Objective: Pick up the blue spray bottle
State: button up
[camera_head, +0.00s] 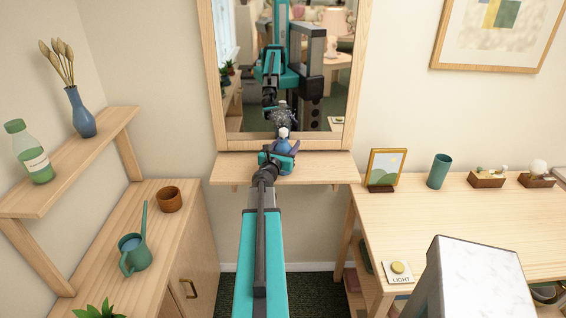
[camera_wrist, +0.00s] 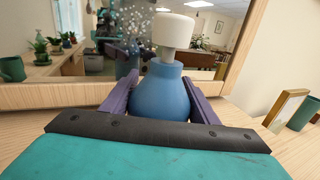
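The blue spray bottle (camera_head: 282,144), with a white top, is upright at the small wooden shelf (camera_head: 318,168) below the mirror. My gripper (camera_head: 279,160) reaches it from the front. In the wrist view the bottle's rounded blue body (camera_wrist: 160,92) and white head (camera_wrist: 173,30) are between the two purple fingers of my gripper (camera_wrist: 160,88), one on each side. The fingers look very close to the body, but I cannot tell whether they press on it. The bottle's base is hidden behind my gripper, so I cannot tell whether it rests on the shelf.
The framed mirror (camera_head: 219,100) stands right behind the bottle, with a speckled patch on its glass. At right, a desk (camera_head: 450,215) bears a picture frame (camera_head: 386,168) and a teal cup (camera_head: 439,171). At left are a watering can (camera_head: 135,255), a brown pot (camera_head: 169,199) and a wall shelf (camera_head: 75,165).

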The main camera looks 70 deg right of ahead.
grip_shut()
jog(key=shift+r, duration=0.2)
